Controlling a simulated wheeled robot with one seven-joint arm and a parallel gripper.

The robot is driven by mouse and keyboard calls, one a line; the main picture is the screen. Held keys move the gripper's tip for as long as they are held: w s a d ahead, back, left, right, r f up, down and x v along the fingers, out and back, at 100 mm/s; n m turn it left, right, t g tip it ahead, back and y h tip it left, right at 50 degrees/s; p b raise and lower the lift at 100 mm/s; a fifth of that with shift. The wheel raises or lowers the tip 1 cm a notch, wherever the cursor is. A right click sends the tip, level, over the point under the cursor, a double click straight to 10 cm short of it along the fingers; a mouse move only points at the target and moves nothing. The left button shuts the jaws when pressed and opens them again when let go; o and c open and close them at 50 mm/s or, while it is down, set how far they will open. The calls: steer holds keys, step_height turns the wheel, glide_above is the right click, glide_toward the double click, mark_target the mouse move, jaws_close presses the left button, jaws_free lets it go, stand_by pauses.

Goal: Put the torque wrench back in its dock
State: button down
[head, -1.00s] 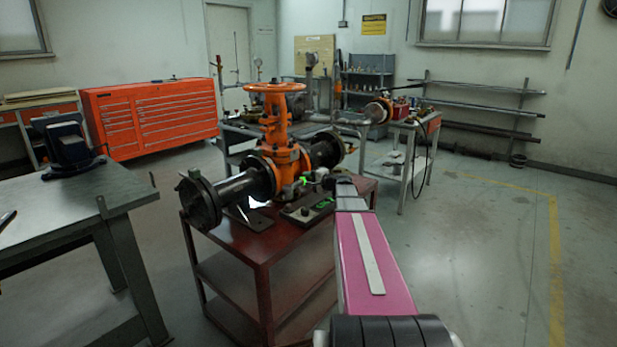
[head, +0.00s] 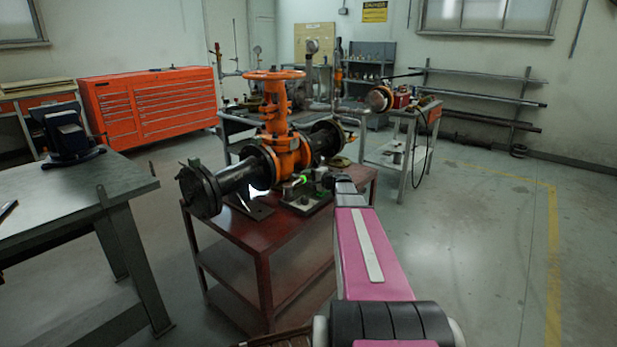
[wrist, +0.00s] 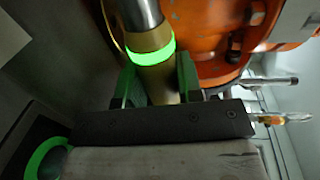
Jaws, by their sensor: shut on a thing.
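The torque wrench (wrist: 147,47) is a silver shaft with a brass-coloured section and a glowing green band. My gripper (wrist: 158,86) is shut around the brass-coloured section, between green finger pads. In the head view my gripper (head: 308,181) is small, beside the orange gate valve (head: 292,160), with the wrench's green band (head: 300,180) just in front of it. A dark fixture with a green ring (wrist: 45,157), probably the dock, shows at lower left in the wrist view, apart from the wrench. In the head view a grey base plate (head: 305,207) lies below the gripper; its green marking is hidden.
The valve and black flanged pipe (head: 205,190) stand on a dark red cart (head: 240,228), close to my gripper. A metal workbench (head: 60,205) with a blue vise (head: 68,135) is at left. An orange tool cabinet (head: 150,108) stands behind. Open floor lies at right.

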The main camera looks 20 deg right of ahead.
steer(key=c, duration=0.7)
jaws_free()
steer(key=shift+s, duration=0.1)
steer(key=v, duration=1)
steer(key=shift+s+d+r, duration=0.1)
steer(key=shift+s+d, duration=0.1)
steer(key=shift+s, duration=0.05)
